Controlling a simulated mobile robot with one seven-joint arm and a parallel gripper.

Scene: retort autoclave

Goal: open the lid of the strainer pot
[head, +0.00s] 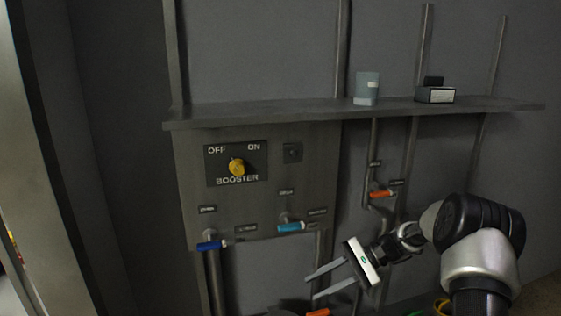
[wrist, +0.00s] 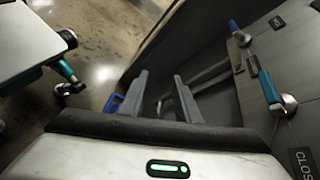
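My gripper (head: 312,287) is open and empty in the head view, its two grey fingers pointing left in front of the pipe wall. The wrist view also shows its spread fingers (wrist: 160,77) with nothing between them. I cannot make out the strainer pot or its lid for certain. A dark rounded thing with an orange handle (head: 318,313) is cut off by the bottom edge of the head view, below my gripper. A blue loop-like piece (wrist: 113,103) shows left of the fingers in the wrist view.
Valve handles in blue (head: 212,245), teal (head: 290,227) and orange (head: 381,193) stick out from the wall. A yellow booster knob (head: 237,167) sits under a shelf (head: 260,115). A white-topped cart (wrist: 30,45) stands left in the wrist view.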

